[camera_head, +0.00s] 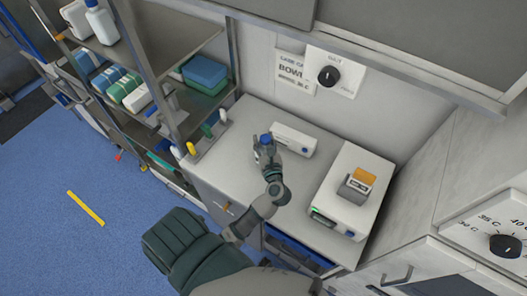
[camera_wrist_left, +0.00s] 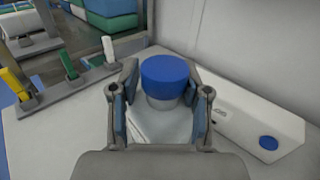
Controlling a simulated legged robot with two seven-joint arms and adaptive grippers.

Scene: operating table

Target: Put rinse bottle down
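The rinse bottle has a blue cap (camera_wrist_left: 165,77) and a pale body (camera_wrist_left: 160,122), and it is upright in the left wrist view. My left gripper (camera_wrist_left: 160,105) has one finger on each side of the body, close against it, below the cap. In the head view the gripper (camera_head: 266,153) is over the white counter (camera_head: 235,135), with the blue cap (camera_head: 266,139) showing at its fingertips. The bottle's base is hidden, so I cannot tell whether it touches the counter. My right gripper is not in view.
A white box with a blue button (camera_head: 294,140) lies just right of the bottle. A larger device (camera_head: 345,187) stands farther right. A rack with coloured clips (camera_head: 207,135) and a shelf unit (camera_head: 150,50) are at the left. The counter's front left is clear.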

